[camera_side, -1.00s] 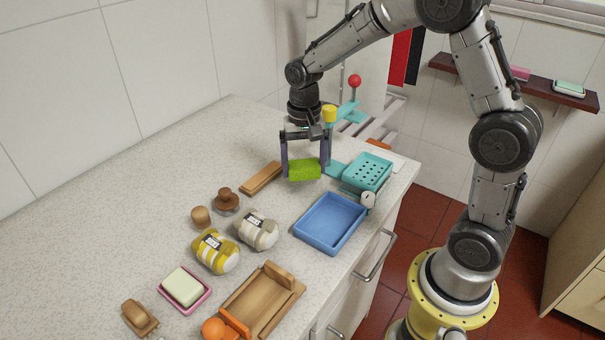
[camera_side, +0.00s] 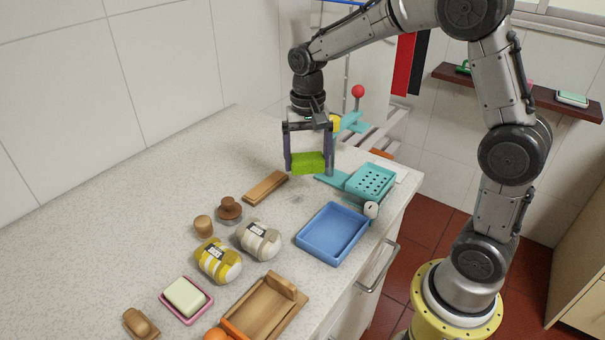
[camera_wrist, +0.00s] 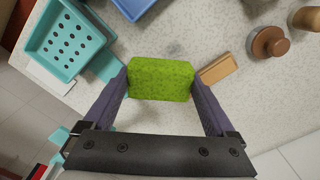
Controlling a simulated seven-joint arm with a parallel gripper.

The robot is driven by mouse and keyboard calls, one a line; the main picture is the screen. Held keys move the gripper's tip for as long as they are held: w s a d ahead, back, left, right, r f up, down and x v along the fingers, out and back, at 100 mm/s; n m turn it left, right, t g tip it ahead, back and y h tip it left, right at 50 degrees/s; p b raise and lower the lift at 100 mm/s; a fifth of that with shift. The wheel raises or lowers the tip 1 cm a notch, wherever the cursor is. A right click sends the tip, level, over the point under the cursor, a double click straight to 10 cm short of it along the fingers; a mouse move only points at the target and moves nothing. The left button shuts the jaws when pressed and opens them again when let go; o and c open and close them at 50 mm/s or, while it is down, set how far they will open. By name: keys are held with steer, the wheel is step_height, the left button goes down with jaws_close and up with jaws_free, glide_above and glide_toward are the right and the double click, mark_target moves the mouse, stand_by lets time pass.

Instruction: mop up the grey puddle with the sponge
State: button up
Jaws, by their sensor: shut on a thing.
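My gripper (camera_side: 308,170) is shut on the green sponge (camera_side: 309,163), one finger at each end. The sponge (camera_wrist: 162,79) also shows between both fingers in the wrist view. In the side view it is over the back of the speckled counter, seemingly above the surface; the exact gap is hard to tell. A faint grey patch (camera_side: 296,198), which looks like the puddle, lies on the counter in front of and below the sponge, between the wooden block and the blue tray. I cannot make out its full outline.
A wooden block (camera_side: 265,187) lies left of the sponge. A teal perforated basket (camera_side: 371,180) and a blue tray (camera_side: 333,232) stand to the right and front. The counter's left side is clear.

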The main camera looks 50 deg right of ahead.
mark_target(301, 193)
steer(key=shift+w, duration=0.8)
steer(key=shift+f, duration=3.7)
steer(key=shift+a+f, duration=0.2)
steer(key=shift+f, duration=0.15)
steer(key=shift+a, duration=1.95)
steer(key=d, duration=0.4)
steer(key=shift+d+r, duration=0.15)
steer(key=shift+r, duration=3.9)
